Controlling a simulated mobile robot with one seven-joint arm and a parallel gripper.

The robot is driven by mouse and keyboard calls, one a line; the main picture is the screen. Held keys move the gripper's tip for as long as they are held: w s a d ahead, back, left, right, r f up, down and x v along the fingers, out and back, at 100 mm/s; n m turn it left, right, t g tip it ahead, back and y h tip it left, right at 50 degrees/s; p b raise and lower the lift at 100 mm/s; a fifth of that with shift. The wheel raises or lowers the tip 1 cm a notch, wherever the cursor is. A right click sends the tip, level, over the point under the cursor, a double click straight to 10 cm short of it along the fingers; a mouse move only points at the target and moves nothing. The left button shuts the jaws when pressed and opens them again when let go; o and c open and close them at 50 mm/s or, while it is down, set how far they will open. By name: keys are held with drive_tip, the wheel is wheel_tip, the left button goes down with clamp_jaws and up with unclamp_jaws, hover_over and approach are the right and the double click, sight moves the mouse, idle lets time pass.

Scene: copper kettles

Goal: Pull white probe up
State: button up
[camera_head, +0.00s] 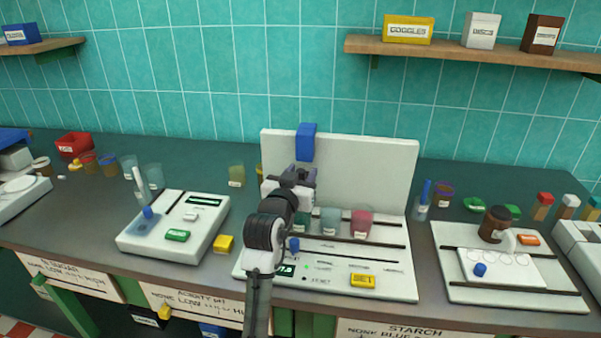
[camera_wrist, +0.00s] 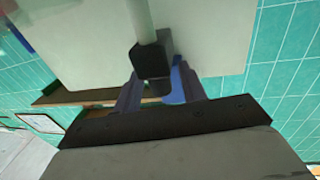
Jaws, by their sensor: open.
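The white probe (camera_wrist: 142,18) shows in the wrist view as a pale rod with a dark block (camera_wrist: 152,58) at its end. The dark block sits at the open fingers of my gripper (camera_wrist: 155,88), between them or just beyond; I cannot tell whether they touch it. In the head view my gripper (camera_head: 303,172) is in front of the white upright panel (camera_head: 365,165) of the middle device, below the blue block (camera_head: 306,142) on the panel's top edge. My arm and gripper hide the probe there.
Cups with teal and pink liquid (camera_head: 361,222) stand on the middle device, right of my arm. A yellow button (camera_head: 363,280) is at its front. Another device (camera_head: 180,232) stands left, and a tray with a brown jar (camera_head: 495,224) stands right. A shelf (camera_head: 470,50) hangs above.

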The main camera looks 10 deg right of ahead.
drive_tip(key=shift+c, duration=0.2)
clamp_jaws()
wheel_tip(320, 180, up, 8)
drive_tip(key=p, duration=0.4)
drive_tip(key=shift+f, duration=0.35)
drive_tip(key=shift+o, duration=0.2)
unclamp_jaws()
drive_tip(key=shift+s, duration=0.1)
drive_tip(key=b+v, duration=0.4)
drive_tip(key=v, duration=0.9)
drive_tip(key=shift+s+a+b, duration=0.2)
drive_tip(key=shift+s+b, duration=0.1)
drive_tip(key=shift+b, duration=0.1)
